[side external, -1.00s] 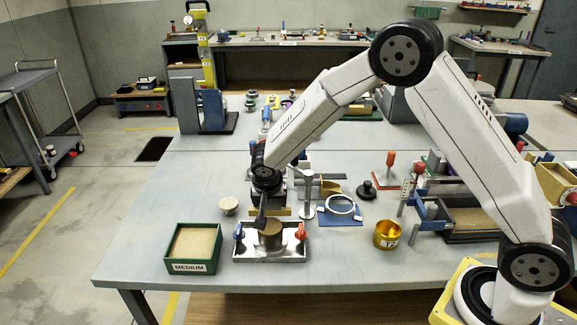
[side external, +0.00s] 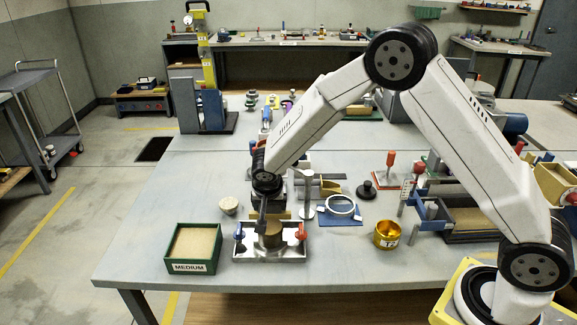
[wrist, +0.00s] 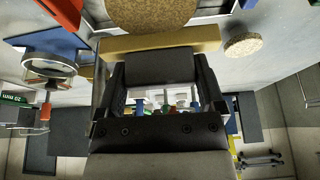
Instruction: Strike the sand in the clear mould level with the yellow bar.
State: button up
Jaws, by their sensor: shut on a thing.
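The clear mould, filled with brown sand (side external: 273,231), stands on a metal tray (side external: 250,252) between a blue knob (side external: 240,231) and a red knob (side external: 300,231). The sand's round top also shows at the upper edge of the wrist view (wrist: 150,10). My gripper (wrist: 158,58) is shut on the yellow bar (wrist: 160,42), which lies crosswise at its fingertips. In the side view my gripper (side external: 263,222) is low, right at the mould. Whether the bar touches the mould rim I cannot tell.
A green box of sand marked MEDIUM (side external: 193,247) stands to the left. A round tan disc (side external: 228,205) lies behind it. A blue plate with a ring (side external: 341,207) and a brass cup (side external: 387,235) are to the right. The bench front left is clear.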

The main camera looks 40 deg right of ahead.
jog(key=shift+s+a, duration=0.15)
jog(key=shift+s+a, duration=0.35)
jog(key=shift+s, duration=0.05)
jog(key=shift+s+a, duration=0.1)
dwell(0.5)
jog(key=shift+s+a, duration=0.25)
jog(key=shift+s+a, duration=0.3)
dwell(0.5)
jog(key=shift+s+a, duration=0.25)
jog(key=shift+s+a, duration=0.2)
jog(key=shift+a, duration=0.05)
dwell(0.5)
jog(key=shift+s+a, duration=0.25)
jog(key=shift+s+a, duration=0.3)
dwell(0.4)
